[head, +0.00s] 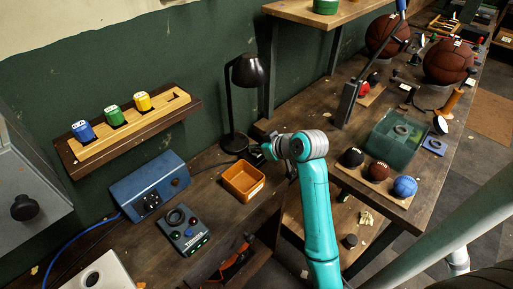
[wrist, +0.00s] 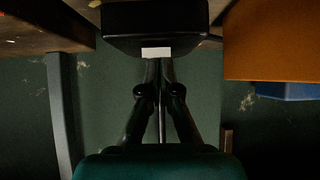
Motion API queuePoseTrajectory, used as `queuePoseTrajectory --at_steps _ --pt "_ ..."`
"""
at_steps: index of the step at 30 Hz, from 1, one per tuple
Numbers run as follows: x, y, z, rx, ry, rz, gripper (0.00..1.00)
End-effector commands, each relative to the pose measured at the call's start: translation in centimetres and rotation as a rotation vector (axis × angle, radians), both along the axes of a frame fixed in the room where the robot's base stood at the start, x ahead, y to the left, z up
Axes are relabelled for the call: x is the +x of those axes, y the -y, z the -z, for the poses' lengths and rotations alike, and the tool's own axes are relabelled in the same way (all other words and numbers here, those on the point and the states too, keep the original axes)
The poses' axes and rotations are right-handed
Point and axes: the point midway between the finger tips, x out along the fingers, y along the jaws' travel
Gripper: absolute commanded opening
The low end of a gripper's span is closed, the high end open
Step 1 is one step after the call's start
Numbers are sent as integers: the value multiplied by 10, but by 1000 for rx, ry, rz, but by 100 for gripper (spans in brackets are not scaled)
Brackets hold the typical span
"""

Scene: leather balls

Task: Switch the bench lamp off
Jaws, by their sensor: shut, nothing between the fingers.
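The black bench lamp (head: 248,72) stands against the green wall in the head view, its shade bent over a thin stem. I see no clear glow from it. My gripper (head: 262,152) is low over the bench, right of the lamp's base, its tips hard to make out there. In the wrist view my gripper (wrist: 158,68) is shut and empty. Its fingertips point at a dark box (wrist: 155,24) with a small white patch (wrist: 156,53) on its near edge. The tips overlap or nearly meet this patch; I cannot tell whether they touch.
An orange-brown tray (head: 243,181) lies close in front of my gripper and shows in the wrist view (wrist: 272,40). A blue box with a dial (head: 149,187) and a dark control box (head: 186,229) stand left. Balls (head: 378,172) lie on a board at the right.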

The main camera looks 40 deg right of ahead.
Motion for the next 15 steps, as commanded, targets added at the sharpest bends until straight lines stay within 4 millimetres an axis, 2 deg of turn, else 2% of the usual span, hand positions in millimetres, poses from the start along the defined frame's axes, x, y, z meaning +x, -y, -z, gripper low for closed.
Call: queuePoseTrajectory --at_steps 15 --pt "14 -1 -3 1 -4 0 0"
